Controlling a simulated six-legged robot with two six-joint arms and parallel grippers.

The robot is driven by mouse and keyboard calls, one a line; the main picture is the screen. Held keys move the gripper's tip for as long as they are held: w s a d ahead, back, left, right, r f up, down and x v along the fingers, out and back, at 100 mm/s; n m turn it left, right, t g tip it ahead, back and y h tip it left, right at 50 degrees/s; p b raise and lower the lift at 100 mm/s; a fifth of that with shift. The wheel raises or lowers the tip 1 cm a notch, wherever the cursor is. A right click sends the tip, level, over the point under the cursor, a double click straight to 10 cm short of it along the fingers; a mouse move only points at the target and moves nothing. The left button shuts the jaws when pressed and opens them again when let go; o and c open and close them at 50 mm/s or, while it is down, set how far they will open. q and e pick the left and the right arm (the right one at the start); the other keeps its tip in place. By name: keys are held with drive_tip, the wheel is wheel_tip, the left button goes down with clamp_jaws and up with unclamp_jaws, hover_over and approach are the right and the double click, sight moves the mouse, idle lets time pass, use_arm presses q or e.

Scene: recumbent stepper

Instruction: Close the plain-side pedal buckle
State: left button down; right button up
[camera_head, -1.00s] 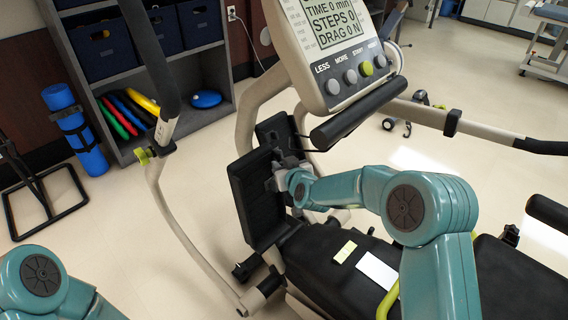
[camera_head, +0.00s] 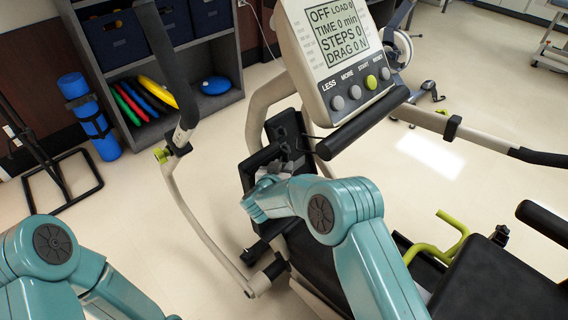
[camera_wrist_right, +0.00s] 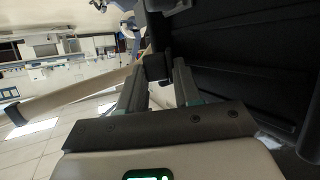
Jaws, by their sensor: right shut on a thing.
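The recumbent stepper's black pedals are at the middle of the head view. The far pedal (camera_head: 289,136) stands upright below the console. The near pedal (camera_head: 250,172) is partly hidden by my right arm. My right gripper (camera_wrist_right: 158,84) is at the pedals and mostly hidden by its own arm in the head view. In the right wrist view its fingers are shut on a small black block (camera_wrist_right: 156,66) beside a large dark panel (camera_wrist_right: 235,65). I cannot tell whether this block is the buckle, nor whether a buckle is closed. My left gripper is out of view; only the left arm shows.
The console (camera_head: 345,60) and its black bar (camera_head: 362,123) hang close above my right arm. A pale handle lever (camera_head: 190,215) rises to the left. The black seat (camera_head: 495,285) and a yellow-green lever (camera_head: 440,240) are at lower right. Open floor lies left of the stepper.

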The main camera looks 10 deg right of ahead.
drive_tip(key=shift+d+m+h, duration=0.25)
drive_tip(key=shift+m+h, duration=0.05)
drive_tip(key=o, duration=0.7)
drive_tip(key=shift+a, duration=0.2)
drive_tip(key=shift+s+a+r, duration=0.15)
drive_tip(key=shift+s, duration=0.05)
drive_tip(key=p+v, duration=0.2)
drive_tip(key=v, duration=1.3)
drive_tip(key=shift+s+r, duration=0.25)
drive_tip(key=shift+s, duration=0.1)
